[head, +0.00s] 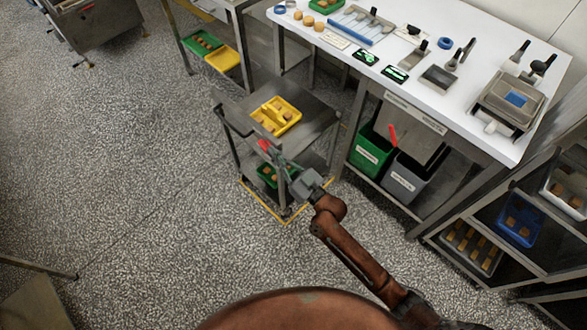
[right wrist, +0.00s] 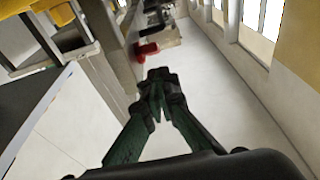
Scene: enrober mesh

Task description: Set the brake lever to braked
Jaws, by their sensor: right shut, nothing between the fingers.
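A small red lever (head: 264,144) shows at the near side of the grey trolley (head: 313,117), just below its top shelf. In the right wrist view a red piece (right wrist: 147,49), which looks like the same lever, lies just beyond my fingertips and slightly left. Its setting cannot be read. My right gripper (head: 275,155) is at the trolley's near edge, close to the lever; its fingers are shut and empty (right wrist: 157,76). Whether they touch the lever is unclear. My left gripper is out of view.
A yellow tray (head: 287,108) with brown pieces is on the trolley's top, and a green tray (head: 262,178) is below. A white workbench (head: 455,105) stands behind and right, with a green bin (head: 368,151) underneath. The floor to the left is open.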

